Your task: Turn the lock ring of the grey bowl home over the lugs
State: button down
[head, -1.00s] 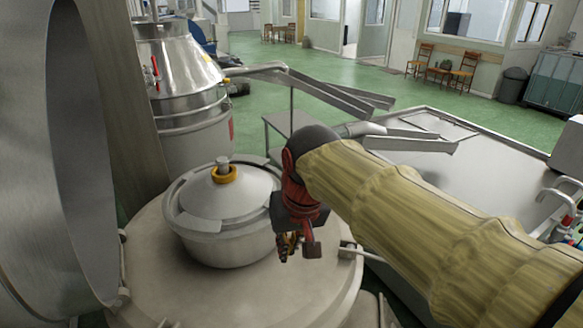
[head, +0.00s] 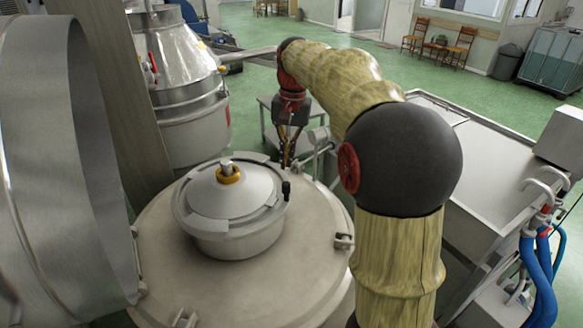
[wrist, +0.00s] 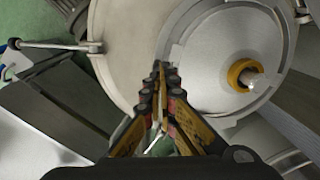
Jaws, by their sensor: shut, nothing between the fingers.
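The grey bowl (head: 222,246) stands upright on a broad round metal top, with a conical grey lid on it. The lock ring (head: 260,218) lies flat around the lid's edge, with raised grey segments and a short dark upright handle (head: 286,190) on its right side. Lugs cannot be clearly told apart from the ring segments. My gripper (head: 287,164) points down behind and right of the bowl, fingers together and empty. In the wrist view its fingertips (wrist: 160,68) appear beside the outer edge of the ring (wrist: 182,50); whether they touch it cannot be told.
A yellow collar (head: 229,174) circles the lid's central knob. The round metal top (head: 300,270) has clamps at its edge. A large curved metal hood (head: 65,150) rises at left, a steel vessel (head: 190,110) behind. A steel table (head: 480,180) stands at right.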

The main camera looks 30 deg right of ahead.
jog(key=w+d+f+m+g+y+p, duration=0.1)
jog(key=w+d+m+p, duration=0.2)
jog(key=w+d+p, duration=0.3)
jog(key=shift+w+d+f+g+p, duration=0.35)
jog(key=shift+w+d, duration=0.8)
jog(key=shift+d, duration=0.8)
jog(key=shift+r, duration=0.1)
jog(key=s+a+f, duration=0.1)
jog(key=f, duration=0.2)
jog(key=s+a+f+p, duration=0.1)
jog(key=a+f, duration=0.1)
jog(key=f, duration=0.1)
jog(key=s+a+f, duration=0.1)
jog(key=a+f, duration=0.1)
jog(key=f, duration=0.1)
jog(key=shift+s+a+f, duration=0.1)
jog(key=shift+s+f, duration=0.15)
jog(key=shift+s, duration=0.15)
jog(key=shift+f, duration=0.15)
jog(key=shift+s+a, duration=0.15)
